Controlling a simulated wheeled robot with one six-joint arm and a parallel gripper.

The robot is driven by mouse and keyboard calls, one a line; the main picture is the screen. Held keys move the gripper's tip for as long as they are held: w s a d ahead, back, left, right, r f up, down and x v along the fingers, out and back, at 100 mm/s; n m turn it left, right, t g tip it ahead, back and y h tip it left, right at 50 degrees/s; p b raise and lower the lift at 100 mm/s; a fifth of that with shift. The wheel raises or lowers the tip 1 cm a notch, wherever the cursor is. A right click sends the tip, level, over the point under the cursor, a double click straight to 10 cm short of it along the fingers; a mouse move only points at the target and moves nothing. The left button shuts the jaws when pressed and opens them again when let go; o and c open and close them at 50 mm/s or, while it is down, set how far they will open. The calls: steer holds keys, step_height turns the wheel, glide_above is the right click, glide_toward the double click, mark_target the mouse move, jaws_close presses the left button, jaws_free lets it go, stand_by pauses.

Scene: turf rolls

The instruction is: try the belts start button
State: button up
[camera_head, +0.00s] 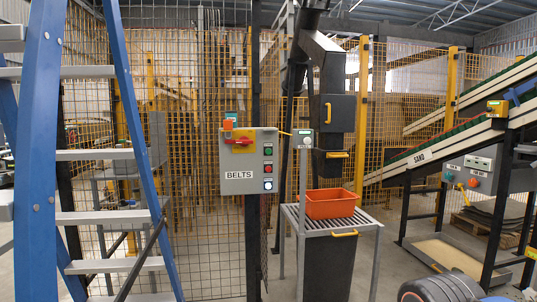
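The grey control box labelled BELTS (235,162) is mounted on a dark post at the middle of the view. Whether that piece locks the handle, I cannot tell. My gripper is not in view.
A blue ladder (38,160) stands close at left. Mesh fencing runs behind the box. An orange tub (331,203) sits on a slatted stand (345,223) to the right. Sloping conveyors (450,145), one marked SAND, and another grey control box (478,171) stand farther right.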

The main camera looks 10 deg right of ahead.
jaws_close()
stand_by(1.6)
